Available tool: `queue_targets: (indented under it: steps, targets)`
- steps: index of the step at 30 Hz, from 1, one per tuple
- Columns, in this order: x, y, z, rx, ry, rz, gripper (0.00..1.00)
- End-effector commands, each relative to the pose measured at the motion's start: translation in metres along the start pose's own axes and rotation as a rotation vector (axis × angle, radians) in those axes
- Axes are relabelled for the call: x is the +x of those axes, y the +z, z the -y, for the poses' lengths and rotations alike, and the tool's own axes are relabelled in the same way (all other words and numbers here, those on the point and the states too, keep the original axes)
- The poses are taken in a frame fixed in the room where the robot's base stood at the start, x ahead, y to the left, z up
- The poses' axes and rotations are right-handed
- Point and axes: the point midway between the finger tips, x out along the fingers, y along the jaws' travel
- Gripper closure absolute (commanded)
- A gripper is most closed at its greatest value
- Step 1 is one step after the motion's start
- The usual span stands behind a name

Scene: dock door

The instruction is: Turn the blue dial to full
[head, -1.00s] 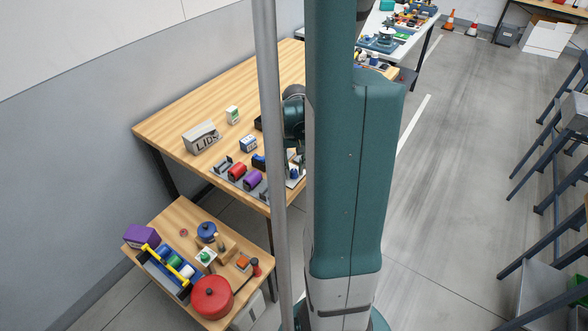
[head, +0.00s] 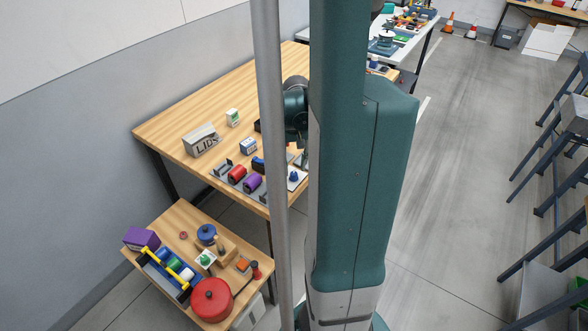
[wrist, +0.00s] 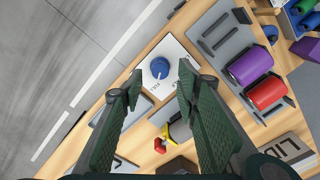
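The blue dial (wrist: 160,67) is a round knob on a white square plate (wrist: 178,52) with dark lettering. A small pale mark shows on the knob's lower part. In the head view the dial (head: 293,176) stands near the wooden table's front edge, just right of my grey pole. My gripper (wrist: 160,77) is open and empty. In the wrist view its two green fingers point toward the dial, one tip to either side of it in the picture; no contact is visible. In the head view the fingers are mostly hidden behind my arm.
Beside the plate, a grey rack holds a purple roll (wrist: 250,65) and a red roll (wrist: 266,92). A box marked LIDS (head: 201,139) stands farther left on the table. Open floor borders the table edge.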

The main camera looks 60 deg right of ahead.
Motion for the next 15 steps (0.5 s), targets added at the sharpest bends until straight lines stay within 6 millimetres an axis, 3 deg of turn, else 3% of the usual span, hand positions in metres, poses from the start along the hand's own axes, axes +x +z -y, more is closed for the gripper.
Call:
queue_targets:
  steps: [15]
  targets:
    - [-0.062,0.000,0.000,0.000,0.000,0.000,0.68]
